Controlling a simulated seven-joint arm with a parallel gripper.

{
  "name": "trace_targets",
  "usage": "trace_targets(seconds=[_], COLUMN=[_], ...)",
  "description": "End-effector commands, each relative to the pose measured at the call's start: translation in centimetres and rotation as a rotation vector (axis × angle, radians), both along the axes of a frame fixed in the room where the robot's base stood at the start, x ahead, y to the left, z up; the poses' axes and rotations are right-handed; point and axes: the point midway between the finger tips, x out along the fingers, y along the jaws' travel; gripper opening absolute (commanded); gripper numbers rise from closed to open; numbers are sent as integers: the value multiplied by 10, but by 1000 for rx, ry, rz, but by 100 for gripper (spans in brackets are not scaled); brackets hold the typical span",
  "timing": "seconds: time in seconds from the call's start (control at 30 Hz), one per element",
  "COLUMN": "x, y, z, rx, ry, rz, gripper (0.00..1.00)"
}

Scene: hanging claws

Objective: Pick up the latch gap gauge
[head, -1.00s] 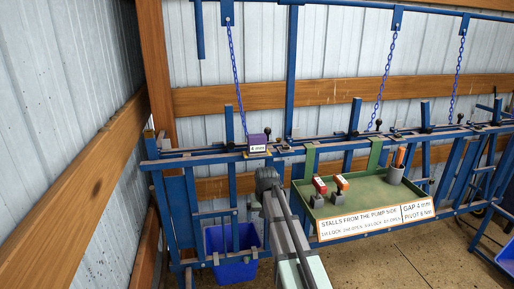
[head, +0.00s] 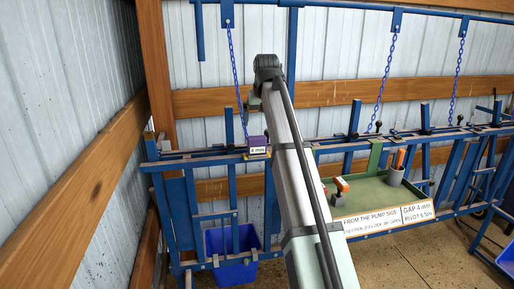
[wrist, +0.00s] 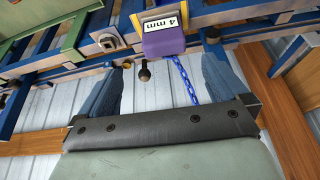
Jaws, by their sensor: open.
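A purple block with a white label reading "4 mm" (head: 258,146) sits on the blue rail, below the left chain. It matches the "GAP 4 mm" on the tray sign and appears to be the gauge. In the wrist view the purple block (wrist: 164,42) shows at the top middle, just past the fingertips and between their lines. My gripper (wrist: 162,64) is open and empty, with one finger on each side. In the head view my gripper (head: 249,106) is above the block, apart from it, and partly hidden by my arm.
A dark ball-ended knob (wrist: 145,72) and blue chain (wrist: 186,82) lie close to the fingers. A blue bin (head: 232,268) stands below.

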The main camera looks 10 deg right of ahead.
Motion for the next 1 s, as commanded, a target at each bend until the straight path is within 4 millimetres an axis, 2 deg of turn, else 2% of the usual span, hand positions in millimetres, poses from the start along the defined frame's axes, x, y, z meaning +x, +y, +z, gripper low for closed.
trace_targets(seconds=[0.07, 0.17, 0.6, 1.0], x=[2, 3, 28, 37], y=[0, 0, 0, 1], z=[13, 13, -49, -69], rx=[-3, -5, -4, -5], ry=[-1, 0, 2, 1], rz=[7, 11, 11, 11], gripper=[100, 100, 100, 100])
